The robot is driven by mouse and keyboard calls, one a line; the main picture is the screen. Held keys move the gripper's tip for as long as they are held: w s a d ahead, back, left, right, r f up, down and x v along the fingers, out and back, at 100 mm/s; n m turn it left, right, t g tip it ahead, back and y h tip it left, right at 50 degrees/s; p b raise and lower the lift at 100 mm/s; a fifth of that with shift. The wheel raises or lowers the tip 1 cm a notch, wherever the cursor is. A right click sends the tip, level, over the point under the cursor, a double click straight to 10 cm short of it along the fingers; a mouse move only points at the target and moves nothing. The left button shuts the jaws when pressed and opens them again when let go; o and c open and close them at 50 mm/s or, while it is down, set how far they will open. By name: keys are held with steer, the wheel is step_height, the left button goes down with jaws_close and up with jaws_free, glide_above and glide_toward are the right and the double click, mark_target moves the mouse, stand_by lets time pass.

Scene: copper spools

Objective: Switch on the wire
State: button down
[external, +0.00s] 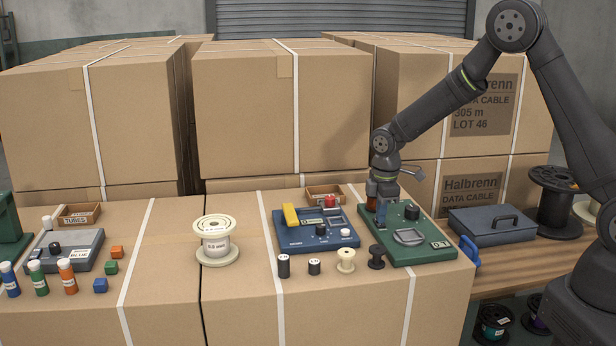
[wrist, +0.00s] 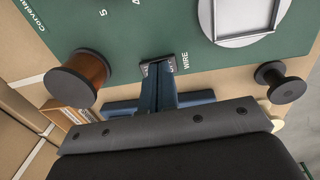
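A green unit (external: 436,250) stands at the right of the carton top. Its printed WIRE label shows in the wrist view, beside a small dark switch plate (wrist: 150,68). My gripper (external: 381,217) points down at the unit's left side. In the wrist view its blue fingers (wrist: 158,80) are together over the switch plate. They hide most of the switch, so I cannot tell its position or whether they touch it. Nothing shows held between them. A copper-wound spool (wrist: 77,80) stands close to the fingers; it also shows in the external view (external: 371,189).
A small black spool (external: 376,257) stands in front. A blue unit (external: 310,232) is to the left. Tall cartons (external: 280,110) stand behind.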

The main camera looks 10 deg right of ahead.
steer(key=shift+r, duration=0.1)
step_height(320, 180, up, 14)
steer(key=s, duration=0.2)
stand_by(0.5)
steer(key=shift+w+a+t, duration=0.1)
steer(key=shift+w+t, duration=0.2)
steer(key=shift+w, duration=0.35)
steer(key=f, duration=0.4)
steer(key=w+f, duration=0.1)
steer(key=f, duration=0.4)
steer(key=w+f, duration=0.1)
steer(key=f, duration=0.4)
